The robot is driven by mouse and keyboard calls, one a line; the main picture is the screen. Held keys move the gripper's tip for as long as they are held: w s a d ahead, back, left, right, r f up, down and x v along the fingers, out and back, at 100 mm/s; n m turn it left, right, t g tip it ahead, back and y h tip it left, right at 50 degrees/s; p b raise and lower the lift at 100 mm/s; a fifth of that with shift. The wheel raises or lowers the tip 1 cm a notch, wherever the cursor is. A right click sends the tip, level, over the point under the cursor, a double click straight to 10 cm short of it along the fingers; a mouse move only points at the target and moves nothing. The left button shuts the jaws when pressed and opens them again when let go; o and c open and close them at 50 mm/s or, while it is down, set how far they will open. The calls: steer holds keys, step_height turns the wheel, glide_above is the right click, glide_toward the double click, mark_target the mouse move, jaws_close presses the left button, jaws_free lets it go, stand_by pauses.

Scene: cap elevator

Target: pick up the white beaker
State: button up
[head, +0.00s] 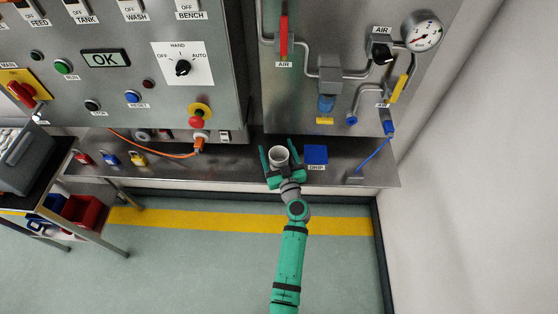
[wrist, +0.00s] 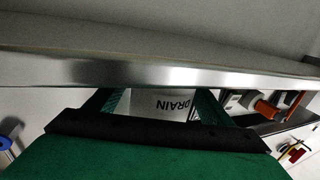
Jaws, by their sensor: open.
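The white beaker (head: 280,158) stands upright on the steel shelf (head: 225,172), its round open mouth facing up. My green gripper (head: 279,151) is open around it, with one finger to its left and one to its right. In the wrist view the beaker (wrist: 155,103) shows between the two fingers (wrist: 158,104), with dark DRAIN lettering on its side. Whether the fingers touch the beaker I cannot tell. Its lower part is hidden by my gripper in the head view.
A blue DRIP square (head: 316,155) lies close right of the beaker. Padlocks (head: 110,158) sit at the shelf's left end. A control panel (head: 130,60) and a pipe panel (head: 340,60) rise behind. A cart with a red bin (head: 82,211) stands at left.

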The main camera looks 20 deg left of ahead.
steer(key=shift+c, duration=0.3)
steer(key=c, duration=1.1)
steer(key=shift+o, duration=0.2)
steer(key=shift+r, duration=0.15)
steer(key=shift+r, duration=0.6)
steer(key=s+d+r, duration=0.2)
steer(key=s+r, duration=0.3)
steer(key=s, duration=0.1)
steer(key=s+d+r, duration=0.2)
steer(key=s+r, duration=0.4)
steer(key=s, duration=0.1)
steer(key=shift+s+d+r, duration=0.15)
steer(key=shift+d+r, duration=0.1)
steer(key=shift+d, duration=0.1)
